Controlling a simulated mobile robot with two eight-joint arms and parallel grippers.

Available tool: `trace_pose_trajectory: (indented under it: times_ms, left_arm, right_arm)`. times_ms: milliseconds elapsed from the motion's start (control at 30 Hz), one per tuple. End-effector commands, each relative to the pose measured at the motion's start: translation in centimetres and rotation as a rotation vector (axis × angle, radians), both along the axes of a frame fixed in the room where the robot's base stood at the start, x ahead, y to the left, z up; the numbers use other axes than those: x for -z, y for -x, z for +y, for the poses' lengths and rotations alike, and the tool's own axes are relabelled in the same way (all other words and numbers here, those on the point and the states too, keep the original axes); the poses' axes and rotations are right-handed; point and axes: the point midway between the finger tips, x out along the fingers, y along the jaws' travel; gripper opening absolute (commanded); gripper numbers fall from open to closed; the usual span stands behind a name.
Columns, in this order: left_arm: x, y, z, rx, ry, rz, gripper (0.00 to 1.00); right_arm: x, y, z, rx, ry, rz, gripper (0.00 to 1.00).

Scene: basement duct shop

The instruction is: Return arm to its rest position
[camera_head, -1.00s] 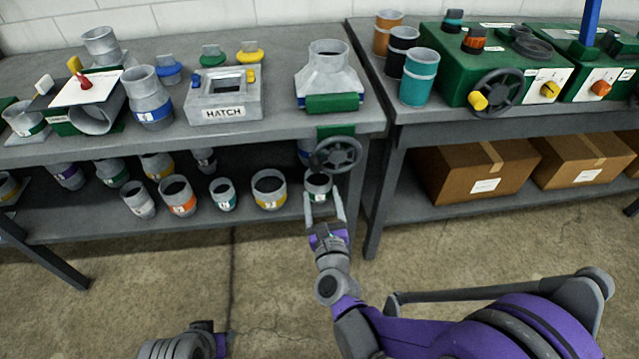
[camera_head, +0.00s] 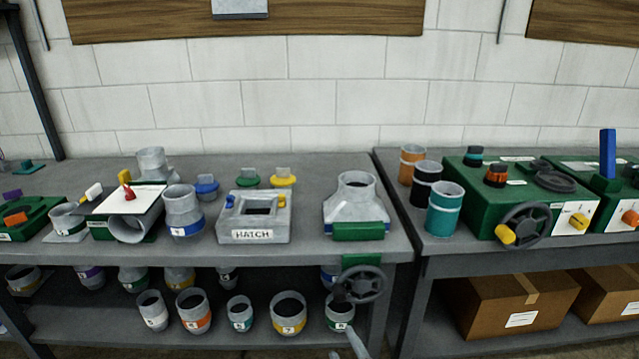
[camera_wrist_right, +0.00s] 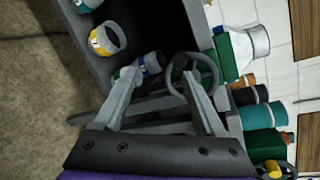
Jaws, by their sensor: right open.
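My right gripper (camera_head: 347,347) shows only as fingertips at the bottom edge of the head view, in front of the lower shelf. The wrist view shows the same gripper (camera_wrist_right: 158,80) with its two grey fingers apart and nothing between them. A grey duct fitting with a green band (camera_head: 340,314) stands on the shelf just behind the fingertips. A dark handwheel (camera_head: 362,284) hangs at the bench front above them. In the wrist view, the handwheel (camera_wrist_right: 174,78) appears close beyond the right finger. My left gripper and the rest of my right arm are outside the head view.
The left bench (camera_head: 400,244) carries a hatch box (camera_head: 254,236), a square-to-round duct piece (camera_head: 352,200) and several fittings. More fittings line its lower shelf. The right bench (camera_head: 433,240) holds cups (camera_head: 445,212) and green control boxes (camera_head: 497,205), with cardboard boxes (camera_head: 520,303) below.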

Motion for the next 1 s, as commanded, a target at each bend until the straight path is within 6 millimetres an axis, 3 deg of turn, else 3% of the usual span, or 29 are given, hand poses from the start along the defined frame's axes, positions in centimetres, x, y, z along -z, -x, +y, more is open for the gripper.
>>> trace_pose_trajectory:
  times_ms: [100,300,500,633,700,1000]
  left_arm:
    - [0.0,0.0,0.0,0.000,0.000,0.000,0.39]
    - [0.0,0.0,0.0,0.000,0.000,0.000,0.39]
    - [0.0,0.0,0.0,0.000,0.000,0.000,0.39]
    - [-0.2,0.0,0.0,0.000,0.000,-0.001,0.39]
    - [-3.0,0.2,0.0,0.000,0.000,-0.011,0.39]
    - [-11.5,-0.1,0.0,0.000,0.000,-0.038,0.39]
  right_arm:
    - [1.4,3.9,-1.7,-0.209,0.481,0.062,0.72]
    - [4.7,11.6,-5.8,-0.618,1.133,0.175,0.72]
    - [6.9,18.7,-10.1,-1.000,1.514,0.276,0.72]
    - [7.5,23.1,-12.8,-1.246,1.672,0.335,0.72]
    - [4.6,22.7,-12.4,-1.220,1.669,0.319,0.72]
    - [-3.8,22.3,-12.3,-1.192,1.681,0.299,0.72]
